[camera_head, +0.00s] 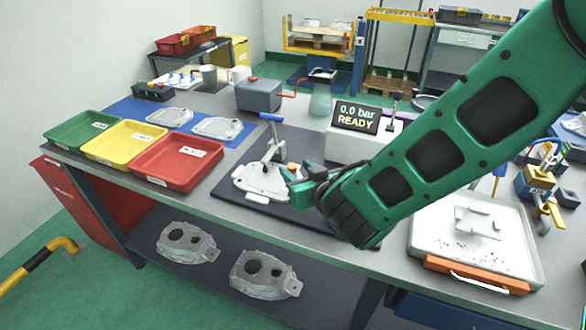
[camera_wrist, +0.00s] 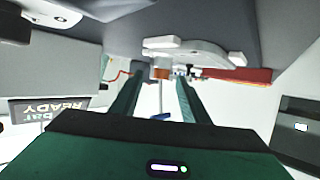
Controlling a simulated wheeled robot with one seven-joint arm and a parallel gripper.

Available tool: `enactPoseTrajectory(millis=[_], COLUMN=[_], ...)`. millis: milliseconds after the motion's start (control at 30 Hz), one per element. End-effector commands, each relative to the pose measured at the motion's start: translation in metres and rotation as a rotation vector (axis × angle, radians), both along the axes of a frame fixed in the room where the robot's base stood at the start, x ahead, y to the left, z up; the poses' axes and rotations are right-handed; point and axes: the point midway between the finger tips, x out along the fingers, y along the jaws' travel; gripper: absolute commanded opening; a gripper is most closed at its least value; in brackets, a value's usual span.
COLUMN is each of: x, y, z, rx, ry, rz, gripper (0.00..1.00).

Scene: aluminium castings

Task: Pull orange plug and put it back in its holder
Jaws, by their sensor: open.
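The orange plug (camera_head: 293,167) is small and sits at the right side of a grey casting (camera_head: 258,184), partly hidden by my gripper. The casting lies on a dark mat under a clamp with a blue handle (camera_head: 271,117). My gripper (camera_head: 298,182) is open at the casting's right edge. In the wrist view, which looks upside down, my two green fingers (camera_wrist: 158,82) point at the casting (camera_wrist: 205,50). The orange plug (camera_wrist: 163,73) shows between or just beyond the fingertips; I cannot tell whether they touch it. I cannot make out the plug's holder.
A display box (camera_head: 357,117) reading "0.0 bar READY" stands behind my gripper. Green, yellow and red (camera_head: 178,164) trays line the left side. A white tray with an orange handle (camera_head: 478,274) lies at the right. A grey box (camera_head: 258,96) stands farther back.

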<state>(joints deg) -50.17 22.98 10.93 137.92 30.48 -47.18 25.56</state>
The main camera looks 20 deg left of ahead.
Motion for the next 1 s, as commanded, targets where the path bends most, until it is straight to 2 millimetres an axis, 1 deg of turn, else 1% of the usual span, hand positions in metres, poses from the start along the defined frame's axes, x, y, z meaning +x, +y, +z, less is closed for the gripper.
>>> enactPoseTrajectory(millis=[100,233,367,567,600,667,700,733,1000], x=[0.013,0.024,0.028,0.028,0.028,0.028,0.028,0.028,0.027], y=[0.011,0.020,0.023,0.023,0.023,0.023,0.023,0.023,0.023], z=[-0.007,-0.012,-0.014,-0.014,-0.014,-0.014,-0.014,-0.014,-0.016], rx=[0.000,-0.001,-0.002,-0.002,-0.002,-0.002,-0.002,-0.002,-0.004], ry=[0.001,0.000,0.000,0.000,0.000,0.000,0.000,0.001,0.003], rz=[-0.002,-0.002,-0.001,-0.001,-0.001,-0.001,-0.001,-0.001,-0.001], gripper=[0.42,0.42,0.42,0.42,0.32,0.18,0.08,0.01,0.00])
